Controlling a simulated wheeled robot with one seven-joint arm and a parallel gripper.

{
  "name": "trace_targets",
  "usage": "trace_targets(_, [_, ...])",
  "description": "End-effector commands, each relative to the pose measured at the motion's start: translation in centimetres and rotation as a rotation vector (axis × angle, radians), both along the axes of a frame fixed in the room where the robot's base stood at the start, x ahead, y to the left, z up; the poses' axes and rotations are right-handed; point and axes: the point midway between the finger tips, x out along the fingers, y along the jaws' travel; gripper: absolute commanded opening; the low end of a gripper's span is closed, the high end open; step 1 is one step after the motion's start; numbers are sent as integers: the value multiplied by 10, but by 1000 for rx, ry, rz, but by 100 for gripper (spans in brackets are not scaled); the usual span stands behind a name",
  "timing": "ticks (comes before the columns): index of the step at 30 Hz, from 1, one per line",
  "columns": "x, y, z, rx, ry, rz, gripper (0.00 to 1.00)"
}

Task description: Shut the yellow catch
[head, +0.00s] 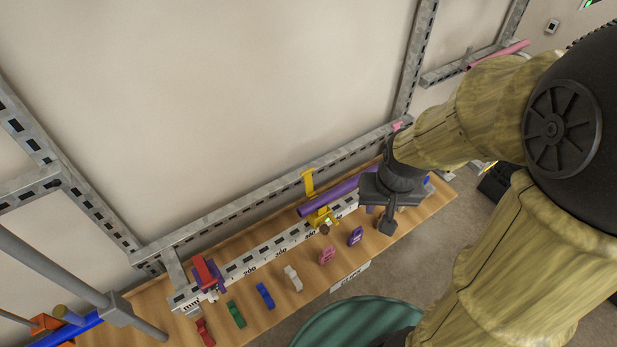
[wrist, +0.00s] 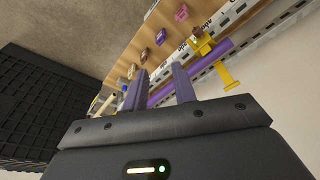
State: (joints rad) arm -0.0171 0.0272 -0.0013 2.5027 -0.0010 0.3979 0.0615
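The yellow catch (head: 321,217) sits on the white ruled rail around the purple pipe (head: 345,194). Its yellow arm with a crosspiece (head: 308,182) stands up on the wall side of the pipe, swung away from the base. In the wrist view the catch base (wrist: 200,45) is ahead and right, and the arm (wrist: 228,78) sticks out past the pipe (wrist: 215,57). My gripper (head: 388,212) is above the right part of the rail, right of the catch and apart from it. In the wrist view its two purple fingers (wrist: 160,78) are spread with nothing gripped between them.
A red clamp (head: 206,271) stands at the rail's left end. Several small coloured pieces (head: 265,296) lie along the wooden board's front. A slotted metal frame (head: 270,190) runs behind the rail against the wall. A green round container (head: 345,322) stands below the board.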

Motion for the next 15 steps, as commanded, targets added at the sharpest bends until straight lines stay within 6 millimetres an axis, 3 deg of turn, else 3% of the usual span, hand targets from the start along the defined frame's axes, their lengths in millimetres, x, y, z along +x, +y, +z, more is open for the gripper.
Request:
trace_targets(5, [46,19,8,30,55,-132,27])
trace_targets(15, [136,80,29,40,194,-502,27])
